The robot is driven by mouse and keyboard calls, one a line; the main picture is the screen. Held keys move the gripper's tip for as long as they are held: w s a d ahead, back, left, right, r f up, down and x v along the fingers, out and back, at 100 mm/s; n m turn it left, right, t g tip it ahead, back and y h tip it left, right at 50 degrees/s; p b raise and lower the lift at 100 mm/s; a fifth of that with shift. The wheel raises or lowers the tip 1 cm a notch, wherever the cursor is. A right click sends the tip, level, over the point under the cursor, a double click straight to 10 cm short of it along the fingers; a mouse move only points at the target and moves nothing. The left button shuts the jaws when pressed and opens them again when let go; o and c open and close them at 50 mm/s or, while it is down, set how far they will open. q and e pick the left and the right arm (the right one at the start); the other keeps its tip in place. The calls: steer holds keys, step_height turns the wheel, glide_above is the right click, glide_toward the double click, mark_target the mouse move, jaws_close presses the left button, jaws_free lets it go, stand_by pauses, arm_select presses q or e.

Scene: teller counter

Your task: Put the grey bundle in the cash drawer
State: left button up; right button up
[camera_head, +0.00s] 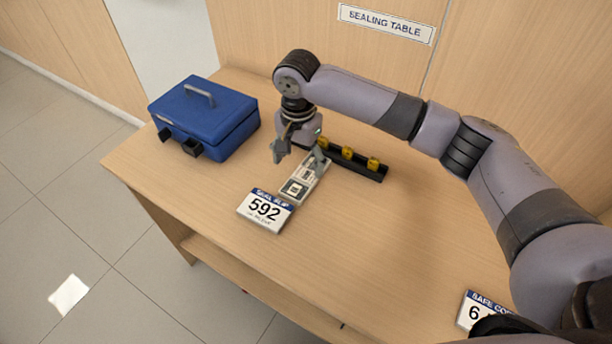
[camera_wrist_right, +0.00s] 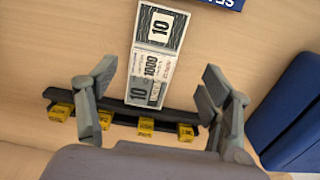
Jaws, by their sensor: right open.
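The grey bundle (camera_head: 302,184) of banknotes lies flat on the wooden table, behind the 592 sign. In the right wrist view the bundle (camera_wrist_right: 157,55) is grey and white, printed with 10 and 1000. My right gripper (camera_head: 298,160) is open above the far end of the bundle, pointing down. In the wrist view its fingers (camera_wrist_right: 155,85) are on either side of the bundle, apart from it. No open cash drawer shows clearly; a closed blue cash box (camera_head: 203,112) with a grey handle and two black parts at its front stands at the left. My left gripper is out of view.
A black rack (camera_head: 366,170) with several yellow pieces lies just behind the bundle. The 592 sign (camera_head: 265,210) stands in front of it, and another sign (camera_head: 472,312) is at the near right. The table's middle right is clear.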

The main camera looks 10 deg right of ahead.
mark_target(301, 181)
steer(key=f, duration=0.2)
steer(key=s+f, duration=0.1)
steer(key=f, duration=0.1)
steer(key=shift+d+f, duration=0.1)
steer(key=shift+f, duration=0.55)
steer(key=shift+w, duration=0.1)
steer(key=c, duration=1.4)
steer(key=shift+r, duration=0.1)
